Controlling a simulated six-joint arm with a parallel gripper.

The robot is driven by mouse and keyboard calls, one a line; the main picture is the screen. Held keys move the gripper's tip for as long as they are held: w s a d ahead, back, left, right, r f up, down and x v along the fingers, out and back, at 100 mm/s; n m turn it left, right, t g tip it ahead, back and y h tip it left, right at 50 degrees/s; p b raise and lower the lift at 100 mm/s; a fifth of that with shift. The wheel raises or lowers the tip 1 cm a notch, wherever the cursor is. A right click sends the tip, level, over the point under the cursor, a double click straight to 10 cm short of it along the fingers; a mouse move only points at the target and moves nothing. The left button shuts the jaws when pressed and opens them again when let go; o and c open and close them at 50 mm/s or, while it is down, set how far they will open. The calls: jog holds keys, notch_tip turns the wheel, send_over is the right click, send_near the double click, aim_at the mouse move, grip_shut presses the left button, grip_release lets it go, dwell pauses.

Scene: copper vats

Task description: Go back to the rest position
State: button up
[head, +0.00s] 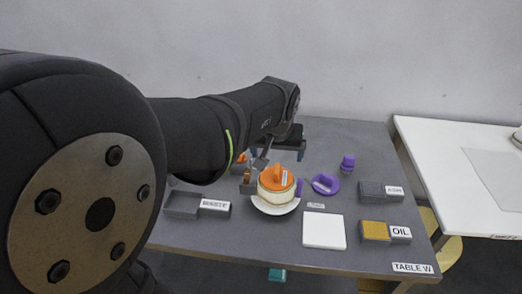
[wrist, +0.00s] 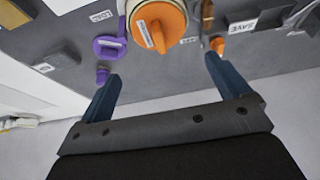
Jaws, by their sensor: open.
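My gripper (head: 270,155) is over the back part of the grey table (head: 335,140). In the wrist view my gripper (wrist: 162,72) has its two blue fingers wide apart, with nothing between them. A cream round vessel with an orange lid (head: 272,181) stands on a white saucer (head: 275,208), in front of and below my gripper. The orange lid (wrist: 158,25) also shows at the top of the wrist view, beyond the fingertips and apart from them. No marker of a rest position shows.
A purple lid (head: 326,184) and a small purple piece (head: 347,163) lie right of the vessel. A white square (head: 324,231), an OIL tray (head: 375,231), an ASH tray (head: 372,191) and a WASTE tray (head: 182,206) stand around. A white table (head: 440,150) is at right.

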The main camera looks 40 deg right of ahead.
aim_at(277, 166)
jog(key=shift+s+a+r, duration=0.1)
jog(key=shift+r, duration=0.2)
jog(key=x, duration=1.2)
jog(key=shift+r, duration=1.7)
